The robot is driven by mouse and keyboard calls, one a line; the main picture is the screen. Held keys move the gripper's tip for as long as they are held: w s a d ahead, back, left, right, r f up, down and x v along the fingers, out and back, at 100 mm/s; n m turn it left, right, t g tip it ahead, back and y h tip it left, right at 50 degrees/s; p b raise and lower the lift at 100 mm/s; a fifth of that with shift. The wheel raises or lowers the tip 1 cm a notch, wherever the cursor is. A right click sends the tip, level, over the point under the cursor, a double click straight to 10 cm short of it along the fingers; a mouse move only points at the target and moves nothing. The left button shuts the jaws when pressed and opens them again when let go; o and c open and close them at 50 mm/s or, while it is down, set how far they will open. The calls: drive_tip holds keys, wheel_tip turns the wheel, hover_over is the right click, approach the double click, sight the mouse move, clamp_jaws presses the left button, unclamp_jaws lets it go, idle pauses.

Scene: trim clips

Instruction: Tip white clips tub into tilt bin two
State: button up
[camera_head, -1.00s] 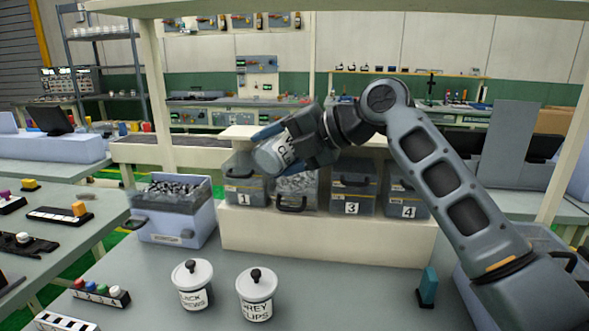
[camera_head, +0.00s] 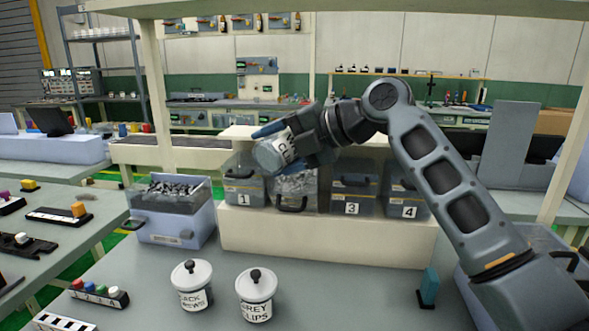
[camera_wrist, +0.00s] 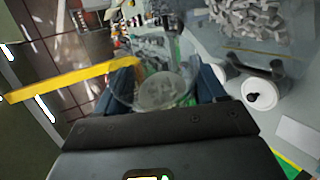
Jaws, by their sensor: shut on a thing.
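My gripper (camera_head: 285,143) is shut on the white clips tub (camera_head: 270,155), which is held tilted in the air, its visible end toward the lower left. Part of its label shows. In the wrist view the tub (camera_wrist: 162,92) sits between the blue fingers; whether anything is left in it I cannot tell. Tilt bin two (camera_head: 293,203), between bins one and three, is swung open, with pale clips visible inside. The tub is above and a little left of it, in front of bin one's top in the picture. Pale clips also show at the wrist view's upper right.
Bin one (camera_head: 245,190), bin three (camera_head: 352,190) and bin four (camera_head: 408,195) stand on a cream riser (camera_head: 320,235). Two lidded tubs, black screws (camera_head: 192,287) and grey clips (camera_head: 257,297), stand on the bench in front. A blue crate (camera_head: 172,225) stands left.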

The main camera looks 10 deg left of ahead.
drive_tip(key=shift+f+n+t+b, duration=0.3)
drive_tip(key=shift+n+b, duration=0.1)
drive_tip(key=shift+b, duration=0.55)
drive_tip(key=shift+h, duration=0.3)
drive_tip(key=shift+s+f+n+t+b, duration=0.1)
drive_tip(key=shift+f+n+t+b, duration=0.3)
drive_tip(key=shift+b, duration=0.7)
drive_tip(key=shift+s+a+f+n+t+h+b, duration=0.1)
drive_tip(key=shift+f+n+t+h+b, duration=0.6)
drive_tip(key=shift+b, duration=1.2)
drive_tip(key=shift+r, duration=0.2)
drive_tip(key=shift+n, duration=0.3)
